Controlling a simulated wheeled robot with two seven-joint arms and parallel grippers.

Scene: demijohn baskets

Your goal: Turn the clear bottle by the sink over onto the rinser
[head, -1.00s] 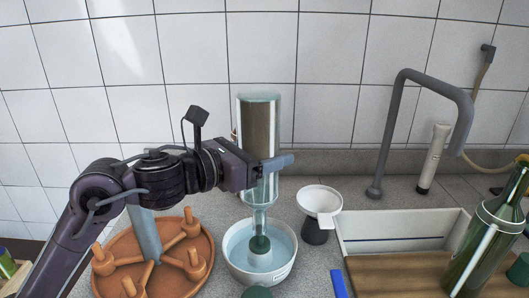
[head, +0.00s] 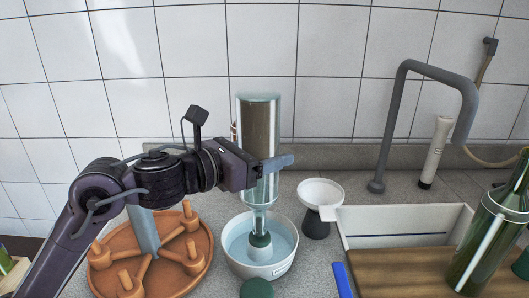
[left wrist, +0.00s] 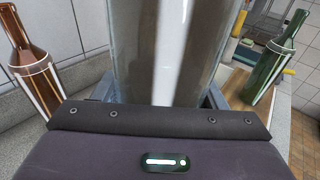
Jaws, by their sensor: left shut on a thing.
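The clear bottle (head: 259,125) is upside down and about upright, its base at the top. My left gripper (head: 276,164) is shut around its body from the left. In the left wrist view the bottle's glass (left wrist: 170,45) fills the space between the fingers. The bottle's neck points down at the rinser, a white bowl (head: 262,270) of water with a dark green and pale post (head: 260,241) in the middle. The mouth meets the top of the post in the picture; I cannot tell whether it is pressed on it. My right gripper is out of view.
A terracotta rack with pegs (head: 205,240) stands left of the bowl. A white funnel on a dark base (head: 320,192) stands to the right, near the sink (head: 400,222) and grey tap (head: 390,130). A green bottle (head: 490,240) is at far right. A brown bottle (left wrist: 35,65) shows in the wrist view.

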